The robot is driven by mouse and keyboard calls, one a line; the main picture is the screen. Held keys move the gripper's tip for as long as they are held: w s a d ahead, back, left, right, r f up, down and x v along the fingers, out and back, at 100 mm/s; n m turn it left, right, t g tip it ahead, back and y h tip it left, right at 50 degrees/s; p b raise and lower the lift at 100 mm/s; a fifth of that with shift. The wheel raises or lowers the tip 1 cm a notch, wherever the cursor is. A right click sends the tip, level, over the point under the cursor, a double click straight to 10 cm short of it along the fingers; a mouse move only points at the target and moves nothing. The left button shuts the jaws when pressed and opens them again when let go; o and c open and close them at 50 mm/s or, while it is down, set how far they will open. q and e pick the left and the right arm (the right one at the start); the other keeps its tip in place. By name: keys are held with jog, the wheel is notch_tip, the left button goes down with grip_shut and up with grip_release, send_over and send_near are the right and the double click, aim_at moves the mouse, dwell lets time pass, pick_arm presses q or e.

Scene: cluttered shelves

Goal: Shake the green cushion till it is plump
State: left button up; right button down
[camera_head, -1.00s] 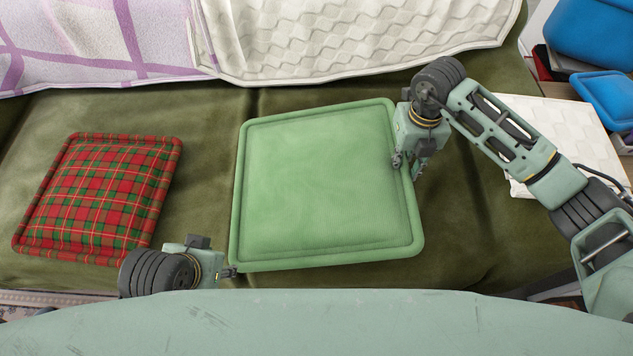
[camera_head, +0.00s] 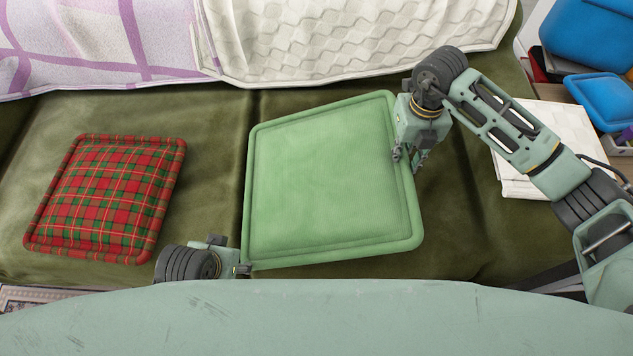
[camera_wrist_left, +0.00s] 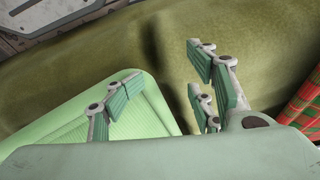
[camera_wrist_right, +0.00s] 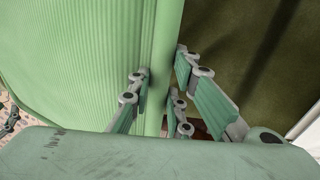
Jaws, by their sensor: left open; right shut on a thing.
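The green cushion (camera_head: 330,180) is square with a piped rim and sits above the olive sofa seat in the head view. My right gripper (camera_head: 402,155) is shut on its right edge; in the right wrist view the fingers (camera_wrist_right: 160,105) lie on both sides of the cushion's rim (camera_wrist_right: 155,60). My left gripper (camera_head: 243,270) is at the cushion's lower left corner. In the left wrist view its fingers (camera_wrist_left: 165,105) are spread, with the cushion's corner (camera_wrist_left: 135,115) close to the left finger. Whether that finger touches the cushion I cannot tell.
A red tartan cushion (camera_head: 105,200) lies on the sofa seat (camera_head: 215,150) at the left. A white quilted blanket (camera_head: 350,40) and a purple-white blanket (camera_head: 90,45) cover the back. Blue cushions (camera_head: 603,98) and a folded white cloth (camera_head: 550,140) are at the right.

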pick_arm(q)
jog(key=shift+w+a+f, duration=0.1)
jog(key=shift+a+f, duration=0.1)
jog(key=shift+f, duration=0.35)
jog(key=shift+a+f, duration=0.15)
jog(key=shift+f, duration=0.35)
pick_arm(e)
jog(key=shift+w+d+r, duration=0.1)
jog(key=shift+w+r, duration=0.1)
pick_arm(q)
jog(key=shift+s+d+f+p, duration=0.15)
jog(key=shift+f+p, duration=0.15)
jog(key=shift+f, duration=0.35)
jog(key=shift+s+d+f+p, duration=0.15)
jog(key=shift+f+p, duration=0.1)
jog(key=shift+f, duration=0.4)
pick_arm(e)
jog(key=shift+s+r, duration=0.2)
jog(key=shift+r, duration=0.45)
pick_arm(q)
notch_tip(320, 180, down, 2)
jog(key=shift+g, duration=0.3)
pick_arm(e)
jog(key=shift+w+r, duration=0.1)
jog(key=shift+w, duration=0.1)
pick_arm(q)
jog(key=shift+w+a+r, duration=0.2)
jog(key=shift+r, duration=0.05)
